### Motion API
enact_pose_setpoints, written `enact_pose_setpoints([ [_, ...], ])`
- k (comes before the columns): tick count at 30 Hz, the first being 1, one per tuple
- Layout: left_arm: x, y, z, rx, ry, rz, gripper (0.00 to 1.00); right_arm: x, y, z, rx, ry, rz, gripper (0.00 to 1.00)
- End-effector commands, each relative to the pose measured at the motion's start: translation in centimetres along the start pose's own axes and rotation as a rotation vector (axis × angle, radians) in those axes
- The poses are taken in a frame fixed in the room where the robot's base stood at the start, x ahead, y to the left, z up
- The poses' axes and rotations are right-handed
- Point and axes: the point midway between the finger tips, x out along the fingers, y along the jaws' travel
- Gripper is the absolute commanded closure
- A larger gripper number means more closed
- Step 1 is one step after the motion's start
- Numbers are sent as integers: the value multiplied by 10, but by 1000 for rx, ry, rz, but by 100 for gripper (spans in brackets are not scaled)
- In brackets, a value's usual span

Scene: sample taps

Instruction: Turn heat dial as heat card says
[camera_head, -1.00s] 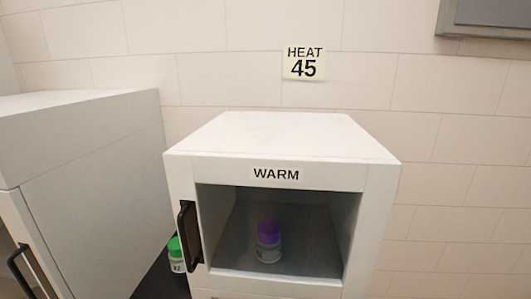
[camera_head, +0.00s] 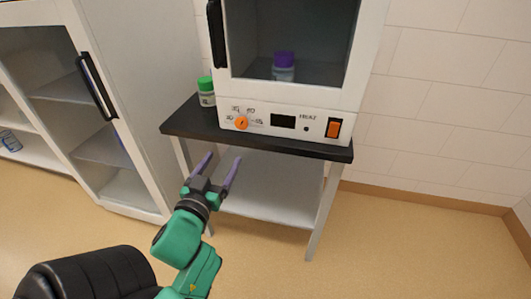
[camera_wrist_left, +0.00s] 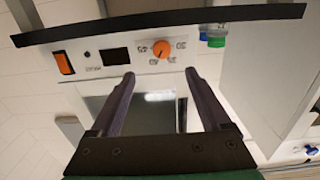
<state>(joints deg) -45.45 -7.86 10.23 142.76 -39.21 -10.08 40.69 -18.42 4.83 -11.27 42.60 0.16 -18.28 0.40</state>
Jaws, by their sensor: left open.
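The orange heat dial (camera_head: 241,123) is on the lower left of the white warming cabinet's front panel, with small numbers around it. It also shows in the wrist view (camera_wrist_left: 161,48), where the panel appears upside down. I cannot read its pointer surely. My left gripper (camera_head: 222,158) is open and empty, below and in front of the dial, apart from it. In the wrist view its two fingers (camera_wrist_left: 159,76) stand either side of the dial's line. The heat card is out of view now; a second ago it read HEAT 45. My right gripper is not in view.
The panel has a dark display (camera_head: 283,121) and an orange switch (camera_head: 334,128). The cabinet stands on a dark-topped table (camera_head: 320,151), its edge near my gripper. A green-capped bottle (camera_head: 206,92) stands left of it. A purple-capped bottle (camera_head: 284,66) is inside.

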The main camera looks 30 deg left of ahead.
Motion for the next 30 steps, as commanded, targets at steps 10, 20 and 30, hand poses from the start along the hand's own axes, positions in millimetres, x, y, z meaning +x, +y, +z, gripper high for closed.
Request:
enact_pose_setpoints([
  [10,55,0,-13,3,21,0,19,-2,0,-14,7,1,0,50],
  [20,133,0,-11,1,17,-1,19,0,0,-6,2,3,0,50],
  [30,144,-1,-10,-1,14,-2,19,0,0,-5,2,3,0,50],
])
